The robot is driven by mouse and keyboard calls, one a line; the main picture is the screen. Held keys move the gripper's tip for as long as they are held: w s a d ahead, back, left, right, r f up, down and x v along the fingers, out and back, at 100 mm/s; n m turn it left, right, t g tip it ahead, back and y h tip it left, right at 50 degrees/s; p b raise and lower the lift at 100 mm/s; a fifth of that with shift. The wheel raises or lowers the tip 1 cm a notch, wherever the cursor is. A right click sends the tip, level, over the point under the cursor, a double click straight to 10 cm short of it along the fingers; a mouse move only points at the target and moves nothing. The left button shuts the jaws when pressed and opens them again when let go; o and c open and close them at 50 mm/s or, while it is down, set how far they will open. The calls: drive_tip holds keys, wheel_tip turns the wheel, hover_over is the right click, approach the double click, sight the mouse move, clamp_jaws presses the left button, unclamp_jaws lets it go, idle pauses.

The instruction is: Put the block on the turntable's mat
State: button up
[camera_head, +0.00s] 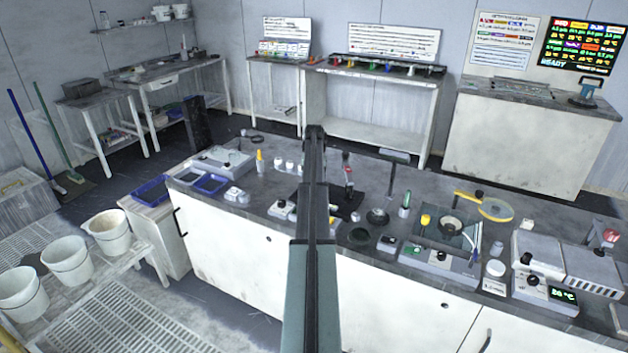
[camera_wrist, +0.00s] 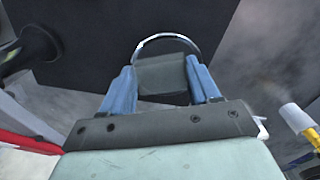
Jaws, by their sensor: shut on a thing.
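The dark grey block (camera_wrist: 163,82) is between the two blue fingers of my gripper (camera_wrist: 161,70) in the wrist view, and the gripper is shut on it. Beyond the block is a thin bright curved rim (camera_wrist: 167,37), which looks like the edge of the round turntable. The surface inside the rim is dark and mostly hidden by the block; I cannot tell whether the block touches it. A black flat sheet (camera_wrist: 95,45) lies around the rim. In the head view my arm hides the gripper, block and turntable; part of the black sheet (camera_head: 343,203) shows right of the arm.
In the head view, a red-topped upright tool (camera_head: 347,168) and a dark round dish (camera_head: 377,217) stand right of my arm. The bench is crowded.

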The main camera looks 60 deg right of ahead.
drive_tip(key=o, duration=1.3)
